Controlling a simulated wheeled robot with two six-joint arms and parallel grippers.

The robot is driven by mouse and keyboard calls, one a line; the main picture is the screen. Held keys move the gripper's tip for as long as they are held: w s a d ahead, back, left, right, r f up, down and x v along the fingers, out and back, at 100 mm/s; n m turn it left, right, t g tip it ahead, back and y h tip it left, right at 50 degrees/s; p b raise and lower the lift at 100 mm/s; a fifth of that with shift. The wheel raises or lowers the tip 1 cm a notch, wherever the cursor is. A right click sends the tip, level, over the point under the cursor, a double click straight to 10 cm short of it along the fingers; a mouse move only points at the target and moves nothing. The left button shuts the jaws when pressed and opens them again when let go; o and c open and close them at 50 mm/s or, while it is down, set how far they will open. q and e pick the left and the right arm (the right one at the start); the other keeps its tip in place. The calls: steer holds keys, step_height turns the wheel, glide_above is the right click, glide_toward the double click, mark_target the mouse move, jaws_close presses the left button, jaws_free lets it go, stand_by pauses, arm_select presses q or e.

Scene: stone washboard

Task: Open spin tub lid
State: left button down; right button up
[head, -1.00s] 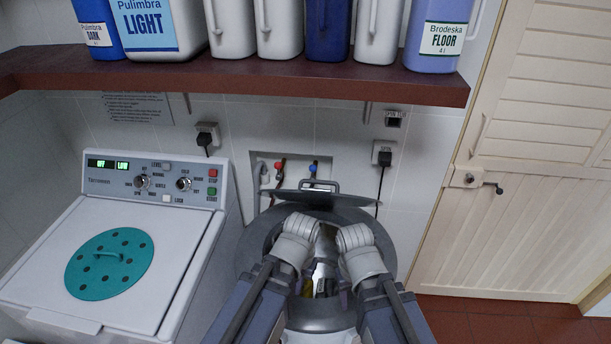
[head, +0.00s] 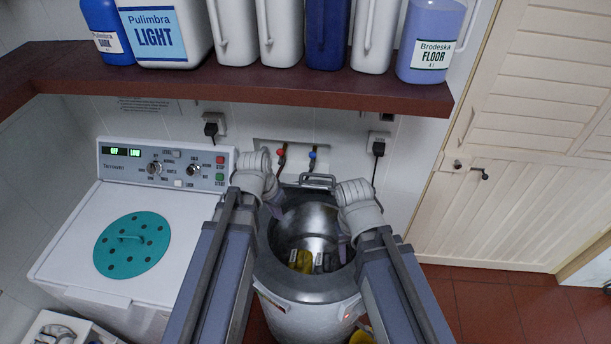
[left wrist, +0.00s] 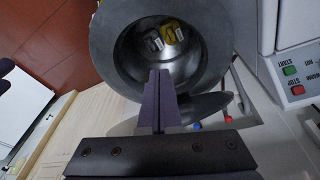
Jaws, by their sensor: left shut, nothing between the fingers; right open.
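The spin tub (head: 305,290) is a grey-rimmed drum in the middle of the head view. Its steel inside is uncovered, with yellow and grey items (head: 305,262) at the bottom. Its lid (left wrist: 205,105) is a dark grey disc, raised beyond the far rim in the left wrist view. In the head view it is nearly edge-on, with a metal loop handle (head: 318,179) at the back. My left gripper (left wrist: 158,74) is shut and empty over the tub opening, at the left rim in the head view. My right gripper (head: 342,245) is open at the right rim, its fingers partly hidden.
A white washing machine (head: 75,235) with a teal perforated disc (head: 132,245) stands left. A brown shelf (head: 250,88) with several bottles hangs above. Taps and plugs are on the wall behind the tub. A cream louvred door (head: 520,215) and open tiled floor are at right.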

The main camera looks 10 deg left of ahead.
arm_select(q)
steer(key=w+r+m+t+h, duration=0.1)
steer(key=w+m, duration=0.2)
steer(key=w+d+r+m+t+h, duration=0.1)
steer(key=w+m, duration=0.3)
steer(key=w+r+m+t+h, duration=0.1)
steer(key=w+m, duration=0.2)
steer(key=w, duration=0.1)
steer(key=shift+d+r+m+t, duration=0.3)
steer(key=shift+d+r+m, duration=0.1)
steer(key=shift+w+r+m+h, duration=0.35)
steer(key=shift+w+m, duration=0.2)
steer(key=shift+m, duration=0.15)
steer(key=b+x, duration=0.7)
steer(key=x, duration=0.2)
steer(key=shift+w+f, duration=0.1)
steer(key=shift+w+d+f+b, duration=0.2)
steer(key=shift+w+f+b, duration=0.1)
steer(key=shift+b, duration=0.1)
steer(key=shift+r, duration=0.1)
